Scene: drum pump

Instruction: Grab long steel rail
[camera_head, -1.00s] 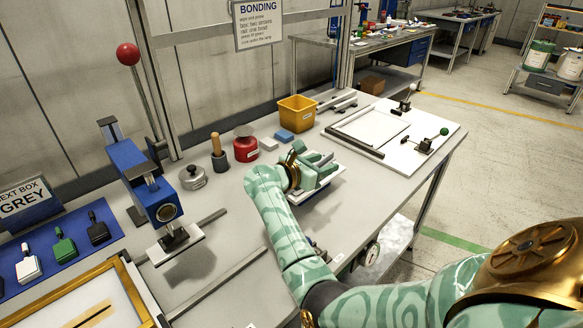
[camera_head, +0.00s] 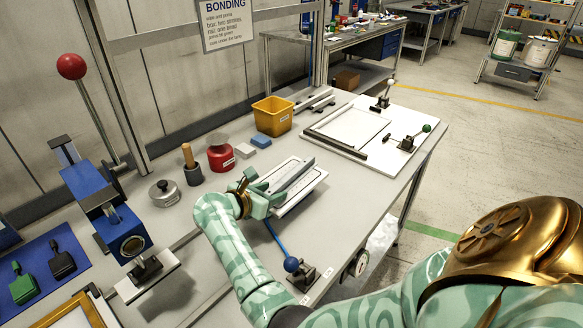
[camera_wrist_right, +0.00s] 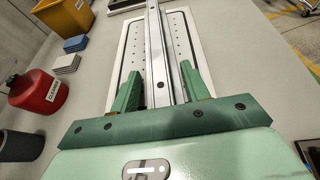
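The long steel rail (camera_head: 292,180) is a pale grey bar over a white perforated plate (camera_head: 303,192) near the middle of the bench. In the wrist view the rail (camera_wrist_right: 157,45) runs away from me, with a dark hole in its near part. My right gripper (camera_head: 268,193) is at the rail's near left end. In the wrist view the green fingers of my right gripper (camera_wrist_right: 161,85) stand on either side of the rail, close to its sides. I cannot tell whether they touch it. My left gripper is out of view.
A yellow bin (camera_head: 272,115), a blue block (camera_head: 262,140) and a red can (camera_head: 221,157) stand behind the plate. A blue-knobbed lever (camera_head: 291,264) is at the front edge. A blue press (camera_head: 105,210) stands left, and a white clamp board (camera_head: 365,130) lies right.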

